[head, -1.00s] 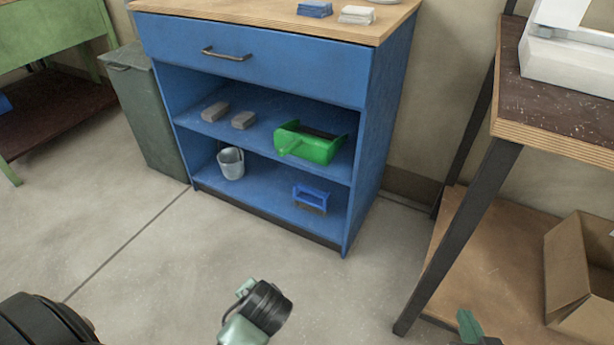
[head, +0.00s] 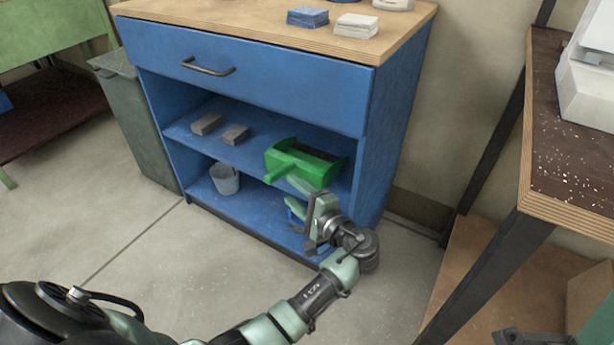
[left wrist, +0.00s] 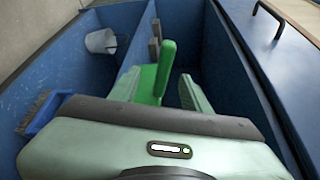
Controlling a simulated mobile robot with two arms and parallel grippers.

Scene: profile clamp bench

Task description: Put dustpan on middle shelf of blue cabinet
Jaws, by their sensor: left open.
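The green dustpan (head: 312,166) sits at the front right of the middle shelf (head: 250,140) of the blue cabinet (head: 395,130), its handle pointing out toward the front left. My left gripper (head: 305,205) is open just in front of and below the dustpan. In the left wrist view, the bright green handle (left wrist: 165,70) shows between the two pale green fingers of the left gripper (left wrist: 160,92); contact cannot be told. Much of the dustpan is hidden there by the gripper body.
Two grey blocks (head: 235,134) lie on the middle shelf, left of the dustpan. A bucket (head: 225,180) and a blue brush (left wrist: 45,112) are on the bottom shelf. A closed drawer (head: 250,75) is above. A workbench (head: 570,170) stands at right.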

